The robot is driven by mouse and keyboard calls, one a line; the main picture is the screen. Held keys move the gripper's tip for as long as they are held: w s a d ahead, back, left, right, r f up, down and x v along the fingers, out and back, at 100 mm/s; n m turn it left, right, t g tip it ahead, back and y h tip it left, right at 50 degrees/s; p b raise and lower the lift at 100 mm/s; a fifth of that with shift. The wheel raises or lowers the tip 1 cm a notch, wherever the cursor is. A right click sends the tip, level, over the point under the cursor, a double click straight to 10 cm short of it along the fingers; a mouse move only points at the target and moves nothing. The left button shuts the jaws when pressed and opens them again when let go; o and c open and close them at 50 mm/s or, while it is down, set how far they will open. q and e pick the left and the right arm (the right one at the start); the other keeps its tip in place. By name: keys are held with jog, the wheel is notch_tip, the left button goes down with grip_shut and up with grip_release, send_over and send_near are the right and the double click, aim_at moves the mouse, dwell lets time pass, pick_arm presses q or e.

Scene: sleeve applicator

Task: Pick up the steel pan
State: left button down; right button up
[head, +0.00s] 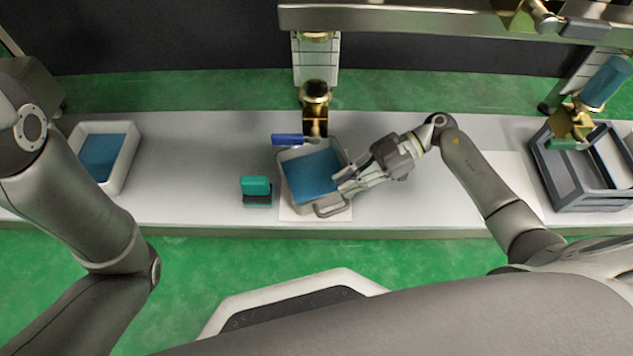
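The steel pan (300,206), a pale grey rectangular pan with a blue filling, is at the middle of the counter, turned slightly. A loop handle shows on its front side. My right gripper (340,182) reaches in from the right, with its fingertips at the pan's right edge. The fingers overlap the rim in this view, and I cannot tell whether they are closed on it. My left arm shows at the left, but its gripper is out of the picture.
A teal-handled block (256,190) sits left of the pan, and a blue-handled item (288,140) is behind it. A white tray (128,165) stands at left, a grey crate (560,190) at right. A brass fixture (316,105) rises behind the pan.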

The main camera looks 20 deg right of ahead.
aim_at(327, 195)
jog(key=shift+b+x, duration=2.15)
jog(key=shift+x, duration=0.05)
jog(key=shift+s+a+f+b, duration=0.2)
jog(key=shift+a+b, duration=0.15)
jog(key=shift+a, duration=0.2)
grip_shut()
jog(key=shift+r, duration=0.2)
